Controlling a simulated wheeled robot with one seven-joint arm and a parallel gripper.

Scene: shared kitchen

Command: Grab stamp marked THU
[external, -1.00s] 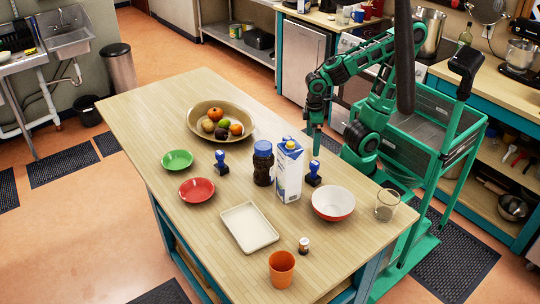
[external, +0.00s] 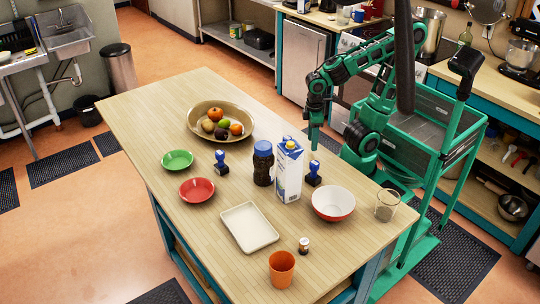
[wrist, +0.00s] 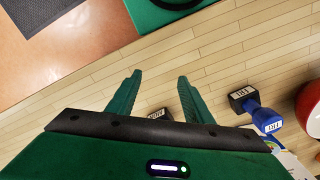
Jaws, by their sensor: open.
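My gripper (external: 314,143) is open and empty above the far side of the table; the wrist view shows its two fingers (wrist: 160,77) apart. A stamp with a black base and blue handle (external: 313,174) stands between the carton and the red-and-white bowl. It also shows in the wrist view (wrist: 262,116), right of the fingers.
A blue-and-white carton (external: 289,172) and a dark jar with a blue lid (external: 263,163) stand close together. A red-and-white bowl (external: 333,204) and a clear glass (external: 387,205) are to the right. A fruit bowl (external: 196,139) is further left. The table's left end is bare.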

